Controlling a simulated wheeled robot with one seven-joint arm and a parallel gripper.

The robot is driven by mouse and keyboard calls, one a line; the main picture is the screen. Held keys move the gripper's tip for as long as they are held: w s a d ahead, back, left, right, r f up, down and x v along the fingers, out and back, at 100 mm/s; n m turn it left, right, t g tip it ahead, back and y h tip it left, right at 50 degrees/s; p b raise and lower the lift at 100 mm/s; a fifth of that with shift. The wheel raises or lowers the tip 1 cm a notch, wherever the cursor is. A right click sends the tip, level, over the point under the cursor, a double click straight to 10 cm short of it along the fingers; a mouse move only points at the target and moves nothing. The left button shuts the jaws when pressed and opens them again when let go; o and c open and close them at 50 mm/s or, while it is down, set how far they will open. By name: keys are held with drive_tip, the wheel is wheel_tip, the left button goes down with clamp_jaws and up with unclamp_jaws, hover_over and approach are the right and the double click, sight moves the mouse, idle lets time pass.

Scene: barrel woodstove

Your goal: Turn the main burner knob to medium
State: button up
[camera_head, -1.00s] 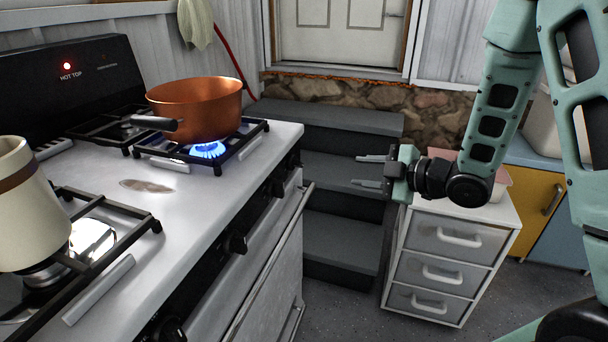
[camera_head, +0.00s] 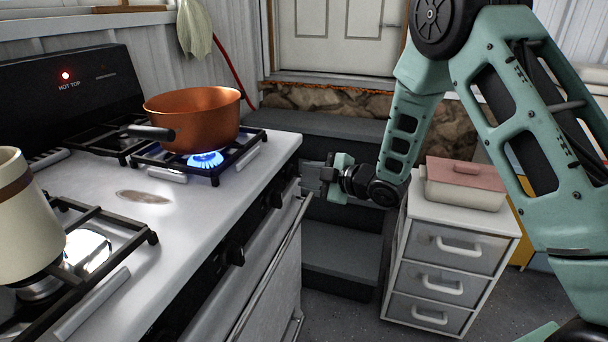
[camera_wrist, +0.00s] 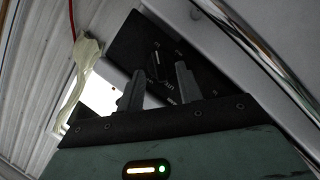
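The stove's dark front control panel fills the middle of the wrist view. A dark knob with a light pointer line (camera_wrist: 156,62) shows there among small white labels, too small to read fully. My gripper (camera_wrist: 160,72) is open, with its two fingers on either side of the knob in that view. Contact cannot be told. In the head view my gripper (camera_head: 304,178) is at the stove's far front edge, its fingertips close to the panel. A blue flame (camera_head: 206,159) burns under the copper pot (camera_head: 196,120).
Other black knobs (camera_head: 235,253) line the stove front above the oven handle (camera_head: 262,275). A cream pot (camera_head: 24,220) stands on the near burner. A white drawer unit (camera_head: 450,265) holding a pink-lidded box (camera_head: 466,183) stands at right. Dark steps (camera_head: 340,250) lie behind my gripper.

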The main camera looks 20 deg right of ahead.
drive_tip(key=shift+x, duration=1.05)
clamp_jaws()
